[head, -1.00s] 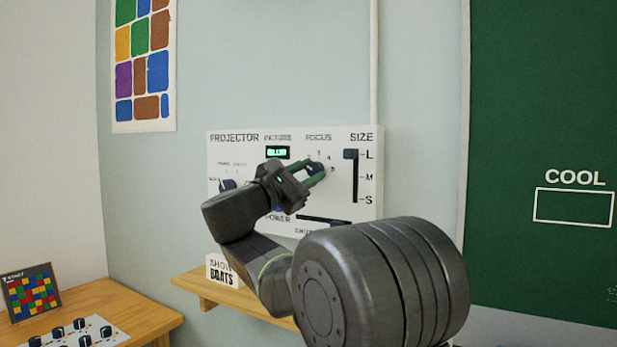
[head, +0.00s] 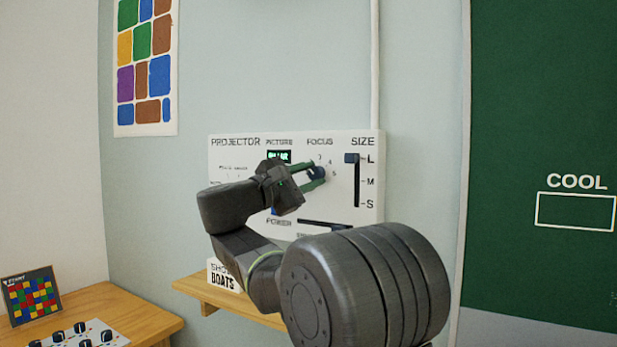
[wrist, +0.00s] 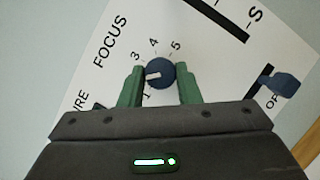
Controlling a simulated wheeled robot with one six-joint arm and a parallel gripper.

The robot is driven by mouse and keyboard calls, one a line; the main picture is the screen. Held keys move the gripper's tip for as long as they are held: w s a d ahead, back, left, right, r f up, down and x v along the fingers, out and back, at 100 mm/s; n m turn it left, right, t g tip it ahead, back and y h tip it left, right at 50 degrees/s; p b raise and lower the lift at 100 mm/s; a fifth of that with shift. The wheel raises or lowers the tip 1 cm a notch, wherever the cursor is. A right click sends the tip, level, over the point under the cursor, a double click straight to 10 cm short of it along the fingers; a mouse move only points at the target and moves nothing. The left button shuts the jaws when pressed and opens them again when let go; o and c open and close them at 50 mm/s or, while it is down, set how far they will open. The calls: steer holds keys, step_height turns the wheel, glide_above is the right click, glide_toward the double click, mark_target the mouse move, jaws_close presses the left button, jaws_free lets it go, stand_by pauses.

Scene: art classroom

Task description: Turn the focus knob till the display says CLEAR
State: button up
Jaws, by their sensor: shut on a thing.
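The white projector panel (head: 230,150) is on the wall. Its dark blue focus knob (head: 318,173) sits under the word FOCUS; in the wrist view the knob (wrist: 160,74) has a white pointer aimed left, between the 1 and the 3, toward a spot hidden by a finger. My gripper (head: 315,174) has its green fingers on either side of the knob, shut on it; the wrist view shows the fingers (wrist: 160,80) too. The small display (head: 279,156) under PICTURE has green text that looks like CLEAR, small and partly covered from below by my gripper.
The size slider (head: 352,158) stands at L, right of the knob. A horizontal slot (head: 322,223) lies below. A wooden shelf (head: 205,292) under the panel holds a SHOW BOATS card (head: 222,280). A table (head: 120,305) stands at lower left.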

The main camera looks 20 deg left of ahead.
steer(key=o, duration=1)
steer(key=v, duration=1.4)
steer(key=shift+w, duration=0.1)
steer(key=x, duration=1.3)
steer(key=shift+w+d+r, duration=0.1)
steer(key=shift+w+d, duration=0.1)
steer(key=shift+w, duration=0.15)
steer(key=shift+s, duration=0.1)
